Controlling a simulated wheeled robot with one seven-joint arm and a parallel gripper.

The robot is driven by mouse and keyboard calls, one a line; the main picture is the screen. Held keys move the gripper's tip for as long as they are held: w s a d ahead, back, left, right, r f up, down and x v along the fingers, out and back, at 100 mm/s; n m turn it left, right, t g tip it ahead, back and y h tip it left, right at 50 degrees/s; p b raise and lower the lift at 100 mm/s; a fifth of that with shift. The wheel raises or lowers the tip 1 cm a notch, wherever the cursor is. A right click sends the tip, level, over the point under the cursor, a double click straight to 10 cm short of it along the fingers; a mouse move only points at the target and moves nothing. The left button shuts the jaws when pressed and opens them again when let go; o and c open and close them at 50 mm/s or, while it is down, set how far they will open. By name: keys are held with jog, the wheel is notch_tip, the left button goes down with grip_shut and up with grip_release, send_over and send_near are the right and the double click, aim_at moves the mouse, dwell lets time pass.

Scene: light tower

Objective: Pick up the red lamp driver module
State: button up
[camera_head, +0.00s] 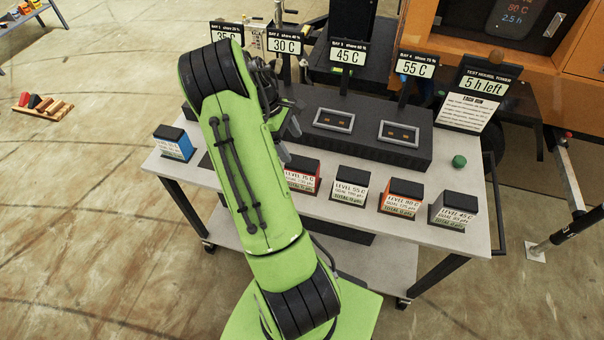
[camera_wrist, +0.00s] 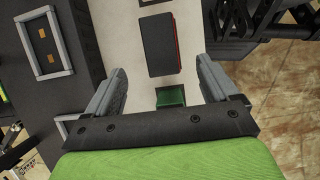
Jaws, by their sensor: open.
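The red lamp driver module (camera_head: 301,176) stands on the light grey cart top in the head view, with a black top and a white label on its front. In the wrist view it is a black-topped block (camera_wrist: 158,45) with a thin red side, just beyond the fingertips. My gripper (camera_head: 288,140) is above the cart near this module, partly hidden by my arm. In the wrist view my gripper (camera_wrist: 160,80) is open, with its fingers apart and no module held. A small green block (camera_wrist: 171,96) shows between the fingers, partly hidden by the gripper body.
A blue module (camera_head: 173,143) stands at the left; white (camera_head: 349,184), orange (camera_head: 401,199) and grey (camera_head: 453,210) modules stand to the right. Behind them is a black bay dock (camera_head: 365,146) with bay signs. A green button (camera_head: 459,161) sits at the right.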

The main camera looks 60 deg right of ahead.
aim_at(305, 168)
jog(key=b+x, duration=0.1)
jog(key=x, duration=1)
jog(key=shift+f+b, duration=0.4)
jog(key=shift+f, duration=0.05)
jog(key=shift+r, duration=0.15)
jog(key=c, duration=1.5)
